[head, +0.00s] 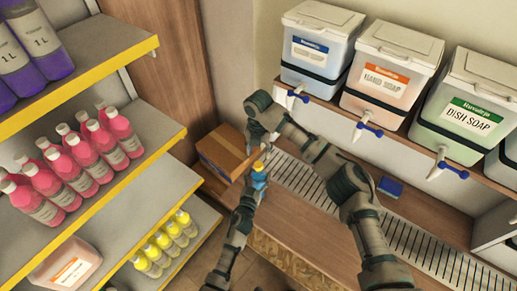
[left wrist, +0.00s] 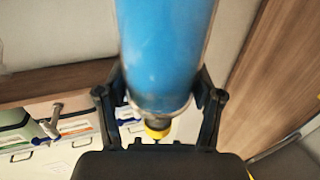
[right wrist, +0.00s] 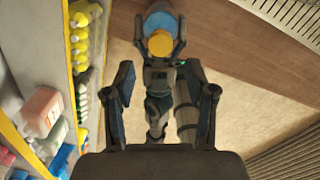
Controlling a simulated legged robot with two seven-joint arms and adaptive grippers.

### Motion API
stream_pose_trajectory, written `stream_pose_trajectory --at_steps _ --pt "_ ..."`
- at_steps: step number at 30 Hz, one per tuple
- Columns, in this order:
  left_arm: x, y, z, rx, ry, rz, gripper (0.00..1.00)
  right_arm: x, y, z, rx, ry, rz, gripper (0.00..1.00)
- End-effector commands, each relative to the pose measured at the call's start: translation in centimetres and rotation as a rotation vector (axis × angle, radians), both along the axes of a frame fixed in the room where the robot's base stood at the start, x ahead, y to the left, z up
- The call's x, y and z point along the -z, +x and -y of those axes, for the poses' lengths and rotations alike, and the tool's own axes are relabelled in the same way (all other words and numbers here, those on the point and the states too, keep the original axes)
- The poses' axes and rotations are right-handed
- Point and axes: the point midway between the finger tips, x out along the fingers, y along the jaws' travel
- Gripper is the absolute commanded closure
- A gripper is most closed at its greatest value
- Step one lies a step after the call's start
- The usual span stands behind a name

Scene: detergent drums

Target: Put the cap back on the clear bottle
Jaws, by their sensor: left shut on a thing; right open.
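The clear bottle (head: 259,181) with blue liquid is gripped by my left gripper (head: 254,187). In the left wrist view the bottle (left wrist: 165,50) fills the space between the fingers. The yellow cap (head: 258,166) is at the bottle's neck end; it also shows in the left wrist view (left wrist: 157,129). In the right wrist view the cap (right wrist: 160,43) covers the bottle's end, with blue behind it. I cannot tell how tightly it sits. My right gripper (right wrist: 166,92) is open and empty, facing the cap from above and apart from it.
A shelf at left holds pink bottles (head: 82,160) and yellow bottles (head: 168,240). Soap drums with taps, one a dish soap drum (head: 467,110), line the upper right shelf. A cardboard box (head: 222,150) stands behind my grippers. A blue sponge-like block (head: 390,187) lies by the grate (head: 420,245).

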Motion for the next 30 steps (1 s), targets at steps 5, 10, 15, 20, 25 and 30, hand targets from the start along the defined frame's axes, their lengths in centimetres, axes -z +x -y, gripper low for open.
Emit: stream_pose_trajectory --at_steps 5,10,15,20,25,30 --pt "0.1 0.0 0.0 0.0 0.0 -0.001 1.0 2.7 -0.1 0.0 0.001 -0.001 -0.002 0.44" --pt "0.1 0.0 0.0 0.0 0.0 -0.001 1.0 5.3 -0.1 0.0 0.001 -0.001 -0.002 0.44" --pt "0.1 0.0 0.0 0.0 0.0 -0.001 1.0 6.9 0.0 0.0 0.001 -0.001 0.0 0.44" --pt "0.1 0.0 0.0 0.0 0.0 -0.001 1.0 7.3 0.0 0.0 0.001 0.0 0.0 0.44" --pt "0.1 0.0 0.0 0.0 0.0 -0.001 1.0 7.3 0.0 0.0 0.001 0.0 0.0 0.44" --pt "0.1 0.0 0.0 0.0 0.0 -0.001 1.0 7.3 0.0 0.0 0.001 0.0 0.0 0.77"
